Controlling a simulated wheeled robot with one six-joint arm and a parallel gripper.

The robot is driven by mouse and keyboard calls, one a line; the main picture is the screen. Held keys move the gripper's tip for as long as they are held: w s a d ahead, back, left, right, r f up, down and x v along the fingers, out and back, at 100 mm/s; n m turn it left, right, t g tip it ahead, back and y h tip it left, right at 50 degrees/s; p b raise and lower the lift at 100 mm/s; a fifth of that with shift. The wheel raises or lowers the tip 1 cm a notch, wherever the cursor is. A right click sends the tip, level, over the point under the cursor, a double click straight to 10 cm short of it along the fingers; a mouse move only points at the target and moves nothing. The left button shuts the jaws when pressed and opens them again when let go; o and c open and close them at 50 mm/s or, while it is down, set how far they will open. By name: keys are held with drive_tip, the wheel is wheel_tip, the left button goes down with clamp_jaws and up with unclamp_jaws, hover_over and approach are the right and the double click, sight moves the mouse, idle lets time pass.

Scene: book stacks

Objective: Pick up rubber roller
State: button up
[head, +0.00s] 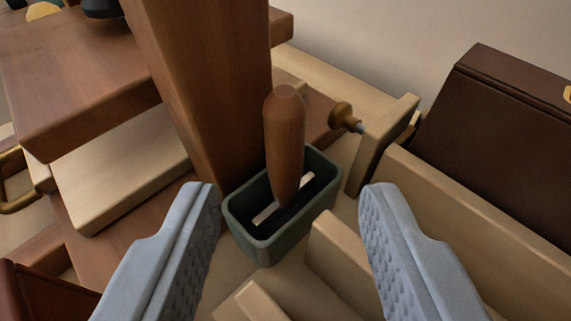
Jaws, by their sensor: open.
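The rubber roller shows as an upright wooden handle (284,140) standing in a small dark green box (275,245). The handle's lower end and a pale strip with a dark part are inside the box; the roller's lower part is mostly hidden. My gripper (290,200) is open, with one grey finger on each side of the box in the picture. The fingers appear apart from the handle, and nothing is between them that they touch.
A thick reddish wooden post (205,80) rises just behind and left of the box. Light wooden blocks (125,165) lie left.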

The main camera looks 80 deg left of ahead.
sight(284, 153)
drive_tip(key=shift+x, duration=2.65)
drive_tip(key=shift+s+f, duration=0.1)
drive_tip(key=shift+f, duration=0.05)
clamp_jaws()
